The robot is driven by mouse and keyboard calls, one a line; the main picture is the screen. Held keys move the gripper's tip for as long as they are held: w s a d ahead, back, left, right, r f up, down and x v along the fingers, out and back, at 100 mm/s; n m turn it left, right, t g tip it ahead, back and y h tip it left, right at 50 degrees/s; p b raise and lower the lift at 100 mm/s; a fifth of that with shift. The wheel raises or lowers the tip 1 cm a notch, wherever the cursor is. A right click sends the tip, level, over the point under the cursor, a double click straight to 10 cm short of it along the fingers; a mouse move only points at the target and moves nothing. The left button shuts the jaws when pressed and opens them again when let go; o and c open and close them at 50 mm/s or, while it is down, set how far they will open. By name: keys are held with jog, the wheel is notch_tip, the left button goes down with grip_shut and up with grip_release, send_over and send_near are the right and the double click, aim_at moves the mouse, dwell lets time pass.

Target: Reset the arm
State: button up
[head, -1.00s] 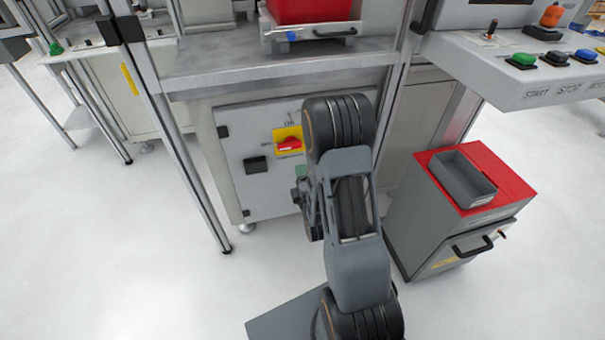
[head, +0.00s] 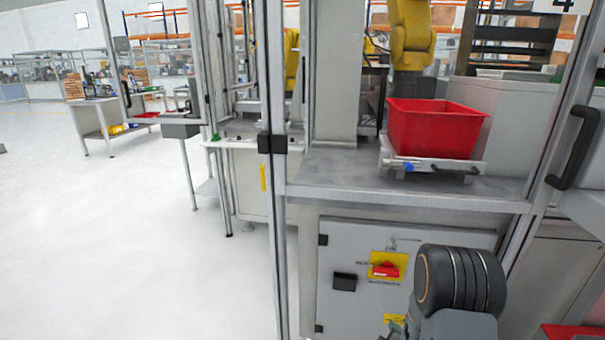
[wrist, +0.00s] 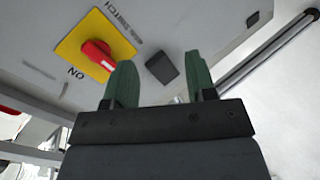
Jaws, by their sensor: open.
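My gripper (wrist: 158,62) shows in the wrist view with its two green fingers apart and nothing between them. It is in front of the grey cabinet panel (head: 345,242). A red rotary switch (head: 386,271) on a yellow plate (head: 375,258) is on that panel. My dark arm joint (head: 460,280) stands at the lower right of the head view and hides part of the panel. The gripper is mostly hidden there.
A black panel handle (head: 344,282) is left of the switch; it also shows beyond the fingers (wrist: 162,68). A red bin (head: 432,130) sits on the shelf above. Metal frame posts (head: 270,200) flank the cabinet. Open floor (head: 110,240) lies to the left.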

jog(key=s+a+r+m+g+y+p, duration=0.1)
jog(key=s+a+r+m+g+p, duration=0.1)
jog(key=s+r+m+g+p, duration=0.4)
jog(key=s+a+r+m+g+y+p, duration=0.1)
jog(key=s+a+r+m+g+p, duration=0.1)
jog(key=r+m+g+p, duration=0.45)
jog(key=s+a+r+t+p, duration=0.1)
jog(key=r+p, duration=0.6)
jog(key=r, duration=1)
jog(key=s+a+r+n+t+y+p, duration=0.1)
jog(key=s+a+r+p, duration=0.3)
jog(key=r, duration=1.4)
jog(key=s+t+p, duration=0.1)
jog(key=p, duration=0.2)
jog(key=shift+s+a+r, duration=0.15)
jog(key=shift+s+r, duration=0.05)
jog(key=shift+s, duration=0.05)
jog(key=shift+f, duration=0.1)
jog(key=shift+c, duration=0.3)
